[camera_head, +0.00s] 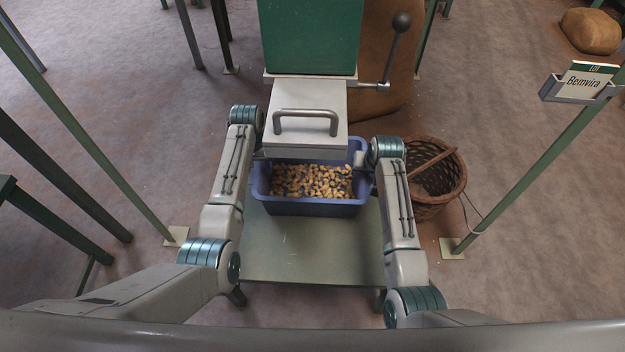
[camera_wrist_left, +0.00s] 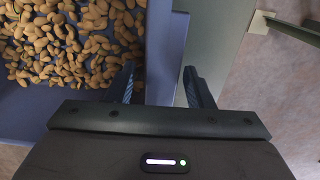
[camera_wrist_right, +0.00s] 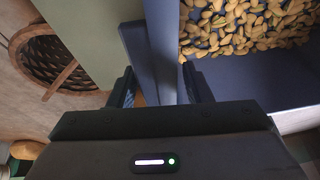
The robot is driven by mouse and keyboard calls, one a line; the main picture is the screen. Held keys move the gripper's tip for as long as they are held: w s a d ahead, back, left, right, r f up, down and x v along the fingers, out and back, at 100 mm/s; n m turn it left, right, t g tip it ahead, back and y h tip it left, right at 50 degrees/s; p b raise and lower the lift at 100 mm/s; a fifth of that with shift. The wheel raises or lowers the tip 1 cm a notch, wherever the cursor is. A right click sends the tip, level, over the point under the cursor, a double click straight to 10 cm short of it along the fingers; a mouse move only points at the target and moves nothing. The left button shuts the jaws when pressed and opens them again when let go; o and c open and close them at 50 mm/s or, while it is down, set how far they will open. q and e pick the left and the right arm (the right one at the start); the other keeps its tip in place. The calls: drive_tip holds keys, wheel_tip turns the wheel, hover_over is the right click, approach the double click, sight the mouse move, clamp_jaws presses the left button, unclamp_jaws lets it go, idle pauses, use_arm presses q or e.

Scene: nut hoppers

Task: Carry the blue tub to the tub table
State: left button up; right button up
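The blue tub (camera_head: 313,207), filled with nuts (camera_head: 312,181), stands on a grey-green low table (camera_head: 310,250) beneath the hopper's white chute box. My left gripper (camera_head: 261,157) is at the tub's left wall. In the left wrist view its fingers (camera_wrist_left: 160,88) are apart, one on each side of the tub rim (camera_wrist_left: 166,45). My right gripper (camera_head: 361,162) is at the right wall. In the right wrist view its fingers (camera_wrist_right: 157,88) are also apart, astride the rim (camera_wrist_right: 161,40). Firm contact on the rim is not visible at either side.
A green hopper (camera_head: 310,35) with a white handled chute box (camera_head: 305,120) overhangs the tub's back. A lever (camera_head: 393,50) sticks out right. A wicker basket (camera_head: 432,180) stands on the floor right of the table. Green posts stand at both sides; a sign (camera_head: 582,83) hangs on the right one.

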use_arm(q)
clamp_jaws()
use_arm(e)
clamp_jaws()
use_arm(q)
drive_tip(key=shift+r, duration=0.15)
use_arm(e)
drive_tip(key=shift+r, duration=0.15)
